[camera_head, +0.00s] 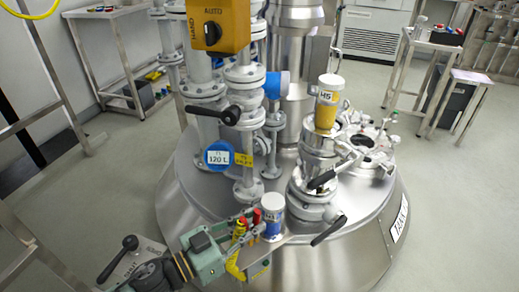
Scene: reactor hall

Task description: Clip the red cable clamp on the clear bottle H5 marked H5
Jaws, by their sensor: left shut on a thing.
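The clear bottle H5 (327,104) stands upright on top of a metal valve fitting on the vessel, right of centre. It has a white cap, yellow contents and a label reading H5. My left gripper (245,232) is low in the middle of the view, well below and left of bottle H5. It is shut on the red cable clamp (257,216), whose red parts show between and above the fingers. Fingers hide much of the clamp. No clamp shows on bottle H5. My right gripper is not in view.
A second bottle with blue contents (271,218) stands close right of my left gripper. Grey pipes (246,110), a yellow switch box (217,26), a blue 120 L tag (219,157) and black valve levers (328,230) crowd the vessel top (180,205).

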